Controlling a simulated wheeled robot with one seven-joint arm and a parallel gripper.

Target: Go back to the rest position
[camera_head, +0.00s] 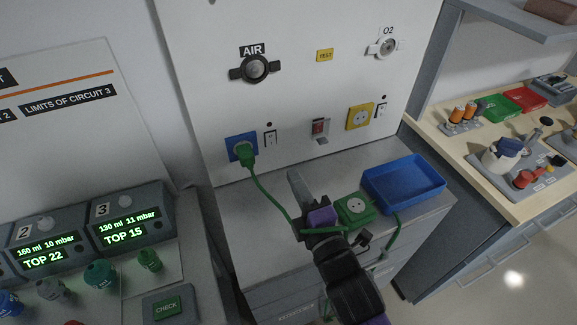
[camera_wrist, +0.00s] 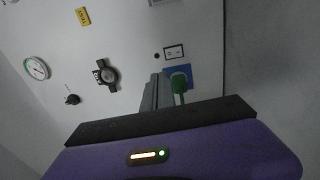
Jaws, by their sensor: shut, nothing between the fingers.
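My gripper (camera_head: 295,178) is over the grey counter in front of the white wall panel, its grey fingers together and empty, pointing toward the panel. In the wrist view my gripper's fingers (camera_wrist: 152,88) rise above the purple housing, just left of the green plug. The green plug (camera_head: 244,153) sits in the blue wall socket (camera_head: 232,145) and also shows in the wrist view (camera_wrist: 179,83). A gap shows between my fingers and the plug in the head view. A green cable (camera_head: 266,191) runs from the plug down behind my gripper.
A green socket block (camera_head: 355,209) and a blue tray (camera_head: 390,197) are on the counter right of my gripper. Ventilator displays (camera_head: 126,226) stand at left. A wooden bench (camera_head: 465,150) with tools is at right. Floor (camera_head: 515,275) shows clear at lower right.

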